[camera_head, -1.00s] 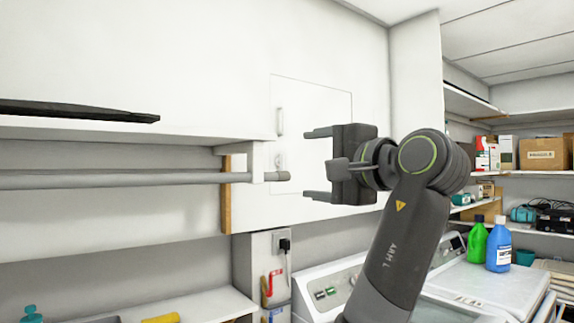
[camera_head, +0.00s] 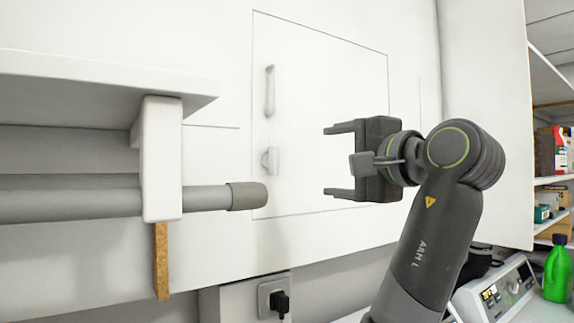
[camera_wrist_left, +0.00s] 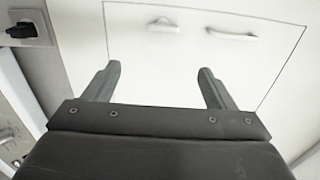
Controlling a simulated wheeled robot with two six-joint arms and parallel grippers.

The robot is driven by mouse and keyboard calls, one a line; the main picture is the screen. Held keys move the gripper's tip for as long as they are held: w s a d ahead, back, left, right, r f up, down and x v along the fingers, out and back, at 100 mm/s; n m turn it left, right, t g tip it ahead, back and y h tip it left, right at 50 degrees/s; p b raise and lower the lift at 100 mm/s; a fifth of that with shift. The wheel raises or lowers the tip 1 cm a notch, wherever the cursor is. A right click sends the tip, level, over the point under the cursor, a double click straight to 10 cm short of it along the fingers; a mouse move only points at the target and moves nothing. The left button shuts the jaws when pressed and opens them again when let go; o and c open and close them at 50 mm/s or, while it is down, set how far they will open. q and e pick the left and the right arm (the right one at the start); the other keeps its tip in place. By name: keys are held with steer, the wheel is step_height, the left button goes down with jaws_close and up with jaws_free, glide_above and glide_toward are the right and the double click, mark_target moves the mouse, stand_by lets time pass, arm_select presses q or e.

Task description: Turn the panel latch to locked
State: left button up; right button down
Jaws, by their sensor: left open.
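The white panel (camera_head: 320,110) is set flush in the wall. It carries a long vertical handle (camera_head: 269,91) and, below it, the small panel latch (camera_head: 270,160) near its left edge. In the left wrist view the latch (camera_wrist_left: 167,23) and the handle (camera_wrist_left: 232,35) show beyond the fingertips. My left gripper (camera_head: 330,160) is open and empty, its fingers pointing left toward the latch with a clear gap to it. It also shows in the left wrist view (camera_wrist_left: 160,78). My right gripper is in neither view.
A grey rail (camera_head: 110,200) with a capped end (camera_head: 248,196) juts out left of the panel, under a white shelf (camera_head: 100,85). A socket with a black plug (camera_head: 274,300) is below. A green bottle (camera_head: 558,270) and shelving stand at the right.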

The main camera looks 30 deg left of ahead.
arm_select(q)
steer(key=a, duration=0.1)
steer(key=p, duration=0.5)
glide_toward(276, 160)
steer(key=x, duration=0.4)
steer(key=shift+w+a+r, duration=0.1)
steer(key=shift+w+a, duration=0.15)
steer(key=shift+a, duration=0.1)
steer(key=p+x, duration=0.1)
steer(key=x, duration=0.2)
steer(key=shift+a+p, duration=0.3)
steer(key=shift+p, duration=0.05)
steer(key=shift+w+a+f, duration=0.2)
steer(key=shift+w+a, duration=0.2)
steer(key=shift+a, duration=0.1)
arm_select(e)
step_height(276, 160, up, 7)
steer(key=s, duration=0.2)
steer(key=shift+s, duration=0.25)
arm_select(q)
steer(key=c, duration=0.9)
steer(key=shift+c, duration=0.5)
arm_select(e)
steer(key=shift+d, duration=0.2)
